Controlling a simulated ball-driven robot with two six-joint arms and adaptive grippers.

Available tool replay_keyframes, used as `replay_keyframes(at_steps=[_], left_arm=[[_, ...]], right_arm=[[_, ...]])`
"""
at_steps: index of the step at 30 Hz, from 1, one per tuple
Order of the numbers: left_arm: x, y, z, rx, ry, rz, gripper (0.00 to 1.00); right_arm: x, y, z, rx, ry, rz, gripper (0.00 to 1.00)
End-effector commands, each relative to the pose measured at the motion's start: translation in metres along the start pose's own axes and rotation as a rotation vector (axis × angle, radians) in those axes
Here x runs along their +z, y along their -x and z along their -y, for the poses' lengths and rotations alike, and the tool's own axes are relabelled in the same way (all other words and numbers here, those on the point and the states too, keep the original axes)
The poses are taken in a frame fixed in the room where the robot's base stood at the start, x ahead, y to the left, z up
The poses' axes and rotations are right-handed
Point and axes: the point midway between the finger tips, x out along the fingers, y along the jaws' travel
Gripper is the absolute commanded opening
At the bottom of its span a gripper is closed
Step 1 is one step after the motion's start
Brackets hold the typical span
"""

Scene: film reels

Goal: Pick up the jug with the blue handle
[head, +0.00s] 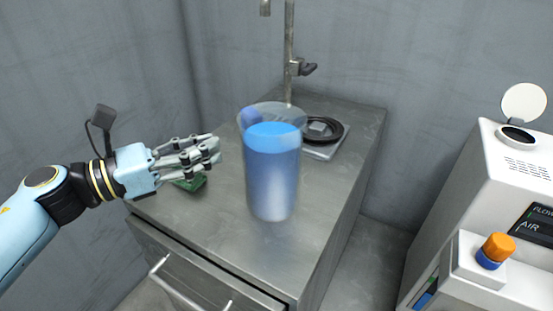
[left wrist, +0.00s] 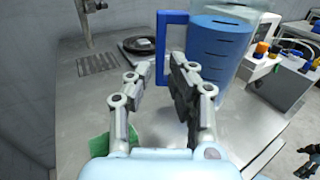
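The jug (head: 272,180) is translucent with blue contents and stands upright on the metal cabinet. Its blue handle (left wrist: 162,48) is a squared loop, clear in the left wrist view on the left side of the jug (left wrist: 214,48). In the head view the handle is mostly hidden behind the jug. My left gripper (head: 217,151) is to the left of the jug, with its fingers pointing toward it. In the left wrist view its fingers (left wrist: 157,76) are spread and empty, and the right finger overlaps the handle's lower part. I cannot tell whether they touch.
The metal cabinet top (head: 225,225) is mostly clear. A green object (head: 190,184) lies under my left gripper. A scale-like plate with a black ring (head: 325,130) and a metal stand (head: 289,55) are behind the jug. A white machine (head: 470,205) stands to the right across a gap.

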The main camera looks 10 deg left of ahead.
Motion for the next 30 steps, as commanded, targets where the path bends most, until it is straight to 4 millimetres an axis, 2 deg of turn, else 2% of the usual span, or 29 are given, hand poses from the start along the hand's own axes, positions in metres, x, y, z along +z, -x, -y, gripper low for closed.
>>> replay_keyframes(at_steps=[3, 9, 14, 18, 26, 30], left_arm=[[0.003, -0.02, -0.001, 0.002, 0.002, 0.005, 0.19], [0.004, -0.036, 0.0, 0.002, 0.005, 0.004, 0.19], [0.013, -0.062, 0.001, 0.003, 0.007, 0.006, 0.19], [0.01, -0.078, 0.001, 0.003, 0.007, 0.003, 0.19], [0.009, -0.082, 0.001, 0.003, 0.006, 0.001, 0.19], [0.009, -0.082, 0.001, 0.003, 0.007, 0.002, 0.04]], right_arm=[[-0.003, 0.004, 0.0, 0.0, 0.0, -0.004, 1.0], [-0.005, 0.007, -0.001, 0.0, 0.0, -0.006, 1.0], [-0.007, 0.016, -0.002, 0.0, 0.0, -0.009, 1.0], [-0.007, 0.017, -0.002, 0.001, 0.0, -0.009, 1.0], [-0.006, 0.016, -0.002, 0.001, 0.0, -0.008, 1.0], [-0.006, 0.016, -0.002, 0.001, 0.0, -0.008, 1.0]])
